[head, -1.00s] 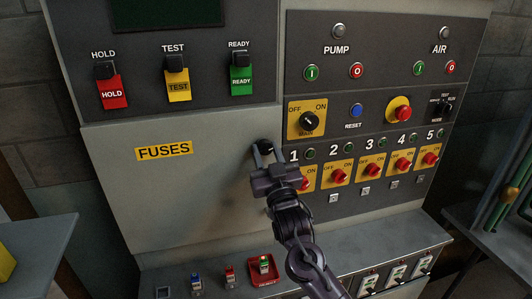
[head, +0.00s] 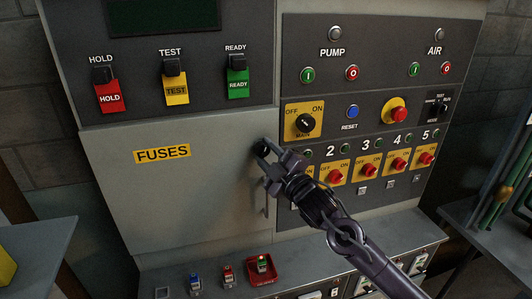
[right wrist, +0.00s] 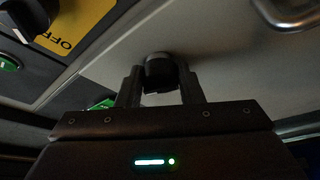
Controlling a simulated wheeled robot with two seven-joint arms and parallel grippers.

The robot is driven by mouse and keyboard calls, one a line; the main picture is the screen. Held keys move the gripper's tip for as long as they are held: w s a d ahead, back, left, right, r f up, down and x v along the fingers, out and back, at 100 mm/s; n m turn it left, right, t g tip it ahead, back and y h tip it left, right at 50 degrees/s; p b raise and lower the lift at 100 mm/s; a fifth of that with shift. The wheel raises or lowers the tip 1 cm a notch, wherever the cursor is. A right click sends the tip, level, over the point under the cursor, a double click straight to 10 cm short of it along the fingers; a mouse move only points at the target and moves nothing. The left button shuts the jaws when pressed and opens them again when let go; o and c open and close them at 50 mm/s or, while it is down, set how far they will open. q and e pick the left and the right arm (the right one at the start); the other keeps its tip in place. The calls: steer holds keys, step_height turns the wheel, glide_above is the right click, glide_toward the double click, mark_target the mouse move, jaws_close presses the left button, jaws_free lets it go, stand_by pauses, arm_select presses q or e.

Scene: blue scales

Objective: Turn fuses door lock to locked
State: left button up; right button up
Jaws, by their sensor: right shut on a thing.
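The grey fuses door (head: 185,195) is closed and carries a yellow FUSES label (head: 162,154). Its lock is a small black round knob (head: 259,149) near the door's upper right edge, partly covered by my gripper. My right gripper (head: 267,152) is shut on the lock knob, its arm reaching in from the lower right. In the right wrist view, the dark knob (right wrist: 160,70) sits between the two fingers (right wrist: 160,88). I cannot read the lock's marking or its position. My left gripper is not in view.
A metal handle (right wrist: 290,12) is on the door near the lock. The MAIN switch (head: 306,123) and numbered red switches (head: 368,170) lie close on the right. A ledge below holds a red tray (head: 262,267) and small coloured items.

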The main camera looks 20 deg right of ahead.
steer(key=shift+r+n+g, duration=0.15)
steer(key=shift+n+g, duration=0.45)
steer(key=shift+n, duration=1.2)
steer(key=o, duration=1)
steer(key=shift+c, duration=0.2)
steer(key=shift+d, duration=0.1)
steer(key=shift+s+d, duration=0.1)
steer(key=shift+s, duration=0.25)
steer(key=b+v, duration=0.3)
steer(key=v, duration=0.4)
